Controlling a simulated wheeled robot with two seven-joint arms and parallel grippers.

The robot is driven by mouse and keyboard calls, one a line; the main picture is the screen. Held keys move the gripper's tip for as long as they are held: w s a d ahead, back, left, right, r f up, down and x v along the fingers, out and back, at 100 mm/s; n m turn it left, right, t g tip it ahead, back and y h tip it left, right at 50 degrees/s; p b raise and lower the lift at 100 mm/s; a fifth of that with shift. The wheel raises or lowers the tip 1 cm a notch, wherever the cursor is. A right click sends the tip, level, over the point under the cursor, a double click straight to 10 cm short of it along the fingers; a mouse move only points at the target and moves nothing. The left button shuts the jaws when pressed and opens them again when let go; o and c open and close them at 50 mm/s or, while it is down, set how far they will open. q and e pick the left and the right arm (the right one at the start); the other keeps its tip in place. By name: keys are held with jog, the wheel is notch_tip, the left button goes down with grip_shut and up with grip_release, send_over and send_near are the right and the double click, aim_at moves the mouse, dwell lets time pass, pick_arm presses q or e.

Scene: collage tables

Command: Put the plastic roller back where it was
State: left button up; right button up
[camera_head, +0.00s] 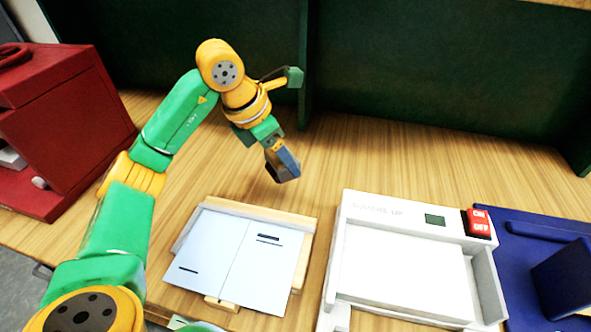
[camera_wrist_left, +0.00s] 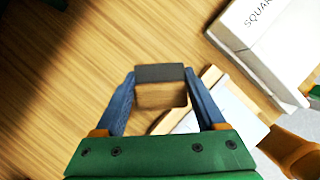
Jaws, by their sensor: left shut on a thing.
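My left gripper (camera_head: 283,174) hangs over the wooden table behind the paper stack, pointing down. In the left wrist view its two blue fingers (camera_wrist_left: 160,78) are shut on a small block-like thing, which I take to be the plastic roller (camera_wrist_left: 160,73). It has a dark grey edge and a brown, wood-toned face. In the head view the fingers mostly hide it. It appears held above the table, though the exact gap is hard to tell. My right gripper is not in view.
Pale blue sheets (camera_head: 210,262) lie on a wooden-edged board at front centre. A white machine with a red ON/OFF switch (camera_head: 479,223) stands to the right, beside a blue tray (camera_head: 520,228). A red box (camera_head: 70,130) is at left. A dark green panel (camera_head: 420,60) closes the back.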

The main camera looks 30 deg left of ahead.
pick_arm(q)
jog(key=w+f, duration=0.1)
jog(key=f, duration=0.1)
jog(key=w+d+f, duration=0.1)
jog(key=w+f, duration=0.1)
jog(key=shift+w+p, duration=0.15)
jog(key=shift+p, duration=0.2)
jog(key=f, duration=0.1)
jog(key=f+p, duration=0.1)
jog(key=f, duration=0.1)
jog(key=shift+w+a+f, duration=0.1)
jog(key=shift+w+f, duration=0.15)
jog(key=shift+f, duration=0.25)
jog(key=shift+f, duration=0.2)
jog(key=o, duration=1.2)
jog(key=shift+r, duration=0.1)
jog(key=shift+o, duration=0.2)
jog(key=shift+r, duration=0.3)
jog(key=v, duration=1.1)
jog(key=shift+b, duration=0.3)
jog(key=shift+s+r, duration=0.2)
jog(key=shift+r, duration=0.15)
